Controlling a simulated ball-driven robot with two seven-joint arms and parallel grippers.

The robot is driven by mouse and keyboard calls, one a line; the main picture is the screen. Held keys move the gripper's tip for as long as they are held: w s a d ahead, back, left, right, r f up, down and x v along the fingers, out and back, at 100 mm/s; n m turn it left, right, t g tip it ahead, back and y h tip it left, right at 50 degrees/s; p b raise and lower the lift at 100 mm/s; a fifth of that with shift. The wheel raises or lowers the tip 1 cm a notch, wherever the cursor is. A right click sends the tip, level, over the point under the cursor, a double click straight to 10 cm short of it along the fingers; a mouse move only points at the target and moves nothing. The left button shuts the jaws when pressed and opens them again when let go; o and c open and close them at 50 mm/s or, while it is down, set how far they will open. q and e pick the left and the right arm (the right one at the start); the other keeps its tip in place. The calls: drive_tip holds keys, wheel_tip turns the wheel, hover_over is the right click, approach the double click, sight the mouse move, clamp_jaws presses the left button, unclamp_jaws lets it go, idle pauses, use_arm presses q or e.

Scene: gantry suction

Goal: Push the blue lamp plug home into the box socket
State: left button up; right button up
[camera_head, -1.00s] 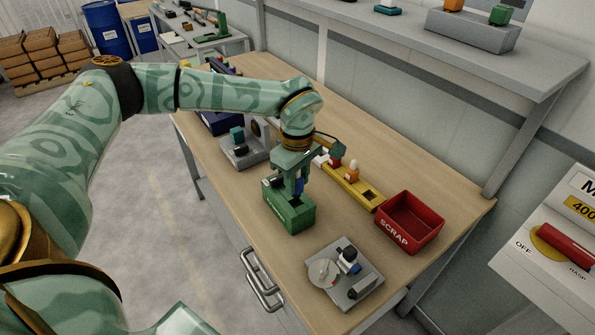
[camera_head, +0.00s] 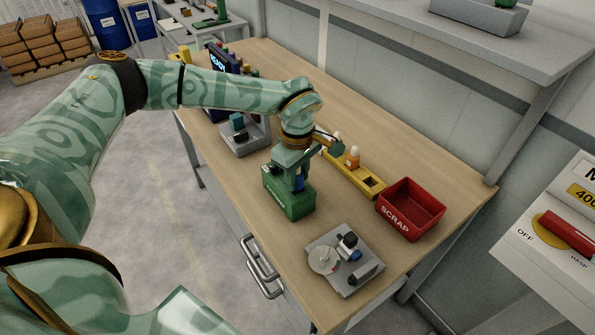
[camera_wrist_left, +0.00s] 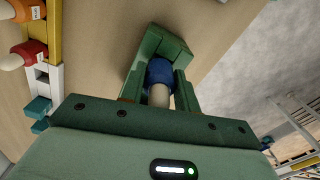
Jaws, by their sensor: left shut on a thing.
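The green box (camera_head: 283,204) stands on the bench below my left gripper (camera_head: 297,184). My left gripper is shut on the blue lamp plug (camera_head: 299,183), which sits at the top of the box in the head view. The socket opening is hidden, so I cannot tell how deep the plug sits. My right gripper is in neither view.
A yellow rack (camera_head: 352,176) with an orange lamp plug (camera_head: 352,157) lies behind the box. A red scrap bin (camera_head: 410,209) stands right of it. A grey plate with small fittings (camera_head: 343,260) is in front. A grey stand (camera_head: 243,136) is at the left. Bench between is bare.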

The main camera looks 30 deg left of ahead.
use_arm(q)
drive_tip(key=shift+f, duration=0.55)
drive_tip(key=o, duration=1.1)
wheel_tip(320, 180, up, 16)
drive_tip(key=shift+r+p, duration=0.15)
drive_tip(key=shift+p, duration=0.95)
